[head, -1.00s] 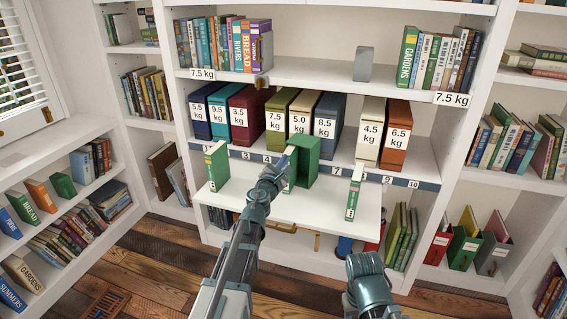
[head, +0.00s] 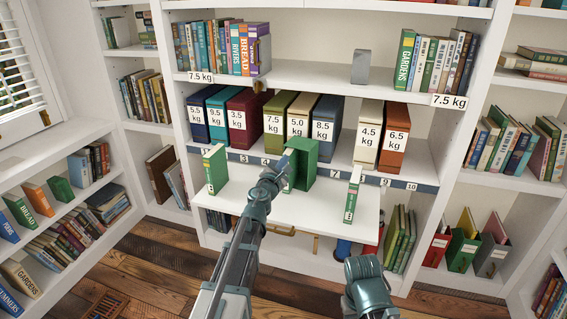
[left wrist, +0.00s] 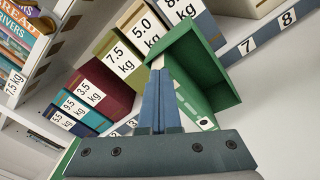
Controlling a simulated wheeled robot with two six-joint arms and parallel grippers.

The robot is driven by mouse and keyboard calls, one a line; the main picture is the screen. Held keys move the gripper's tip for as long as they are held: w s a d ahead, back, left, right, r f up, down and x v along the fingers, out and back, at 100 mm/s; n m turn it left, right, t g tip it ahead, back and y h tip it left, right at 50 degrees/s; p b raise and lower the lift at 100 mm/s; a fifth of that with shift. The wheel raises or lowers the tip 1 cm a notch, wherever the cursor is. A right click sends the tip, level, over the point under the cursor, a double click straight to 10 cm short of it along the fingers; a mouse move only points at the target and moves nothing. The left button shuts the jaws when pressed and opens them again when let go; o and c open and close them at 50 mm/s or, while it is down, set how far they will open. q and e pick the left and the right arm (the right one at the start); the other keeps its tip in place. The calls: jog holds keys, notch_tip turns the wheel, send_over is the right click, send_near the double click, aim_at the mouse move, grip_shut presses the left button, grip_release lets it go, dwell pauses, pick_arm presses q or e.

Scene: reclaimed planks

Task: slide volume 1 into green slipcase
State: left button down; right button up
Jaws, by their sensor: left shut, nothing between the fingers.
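The green slipcase (head: 308,157) stands on the pull-out white shelf, its open side facing me. It also shows in the left wrist view (left wrist: 204,62). A green volume (left wrist: 184,98) with a pale label low on its spine appears to stand inside along the slipcase's left side. Its number is not readable, and how deep it sits is unclear. My left gripper (head: 284,164) is shut and empty, its fingertips (left wrist: 157,78) at or very near this volume's spine; contact is unclear. My right arm shows at the lower right, but its fingers are out of view.
Similar green volumes stand on the pull-out shelf to the left (head: 215,170) and right (head: 352,196). Weight-labelled cases, such as a maroon one (head: 247,114), line the shelf behind. A grey block (head: 361,67) stands above. The pull-out shelf (head: 250,212) has bare room in front.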

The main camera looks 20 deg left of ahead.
pick_arm(q)
jog(key=shift+w, duration=1.1)
jog(key=shift+s, duration=0.1)
jog(key=s, duration=0.3)
dwell(0.3)
